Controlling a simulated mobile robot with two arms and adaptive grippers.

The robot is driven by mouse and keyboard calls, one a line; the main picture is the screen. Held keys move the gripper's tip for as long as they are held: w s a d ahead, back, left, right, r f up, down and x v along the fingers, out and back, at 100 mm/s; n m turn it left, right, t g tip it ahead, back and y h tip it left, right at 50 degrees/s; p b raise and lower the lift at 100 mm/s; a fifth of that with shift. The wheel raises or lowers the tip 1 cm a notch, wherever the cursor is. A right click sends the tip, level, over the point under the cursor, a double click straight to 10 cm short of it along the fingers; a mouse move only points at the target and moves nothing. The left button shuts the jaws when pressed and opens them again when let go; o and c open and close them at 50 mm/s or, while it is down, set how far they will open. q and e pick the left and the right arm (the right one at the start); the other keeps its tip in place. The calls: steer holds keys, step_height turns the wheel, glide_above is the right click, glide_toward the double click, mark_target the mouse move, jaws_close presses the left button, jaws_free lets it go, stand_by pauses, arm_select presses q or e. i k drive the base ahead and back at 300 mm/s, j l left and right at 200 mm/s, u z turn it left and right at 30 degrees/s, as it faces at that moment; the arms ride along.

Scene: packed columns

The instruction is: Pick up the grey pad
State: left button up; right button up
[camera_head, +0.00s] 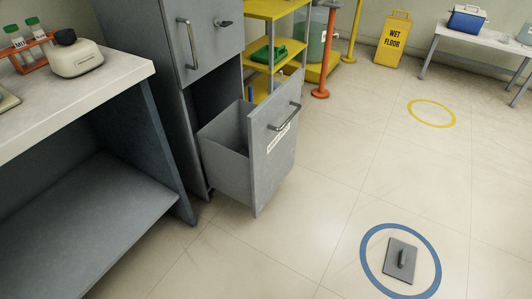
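The grey pad (399,261) lies flat on the tiled floor at the lower right of the head view. It is a square plate with a dark upright handle on top. A blue ring (367,251) marked on the floor surrounds it. Neither of my grippers shows in the head view.
A grey cabinet (213,50) has its lower drawer (274,155) pulled open. A bench (110,78) stands at the left. A yellow floor ring (431,113), a wet-floor sign (393,40) and a white table (470,36) are farther back. Floor around the pad is clear.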

mark_target(400, 261)
steer(key=z, duration=1.65)
steer(key=i+u, duration=0.1)
steer(key=i, duration=0.15)
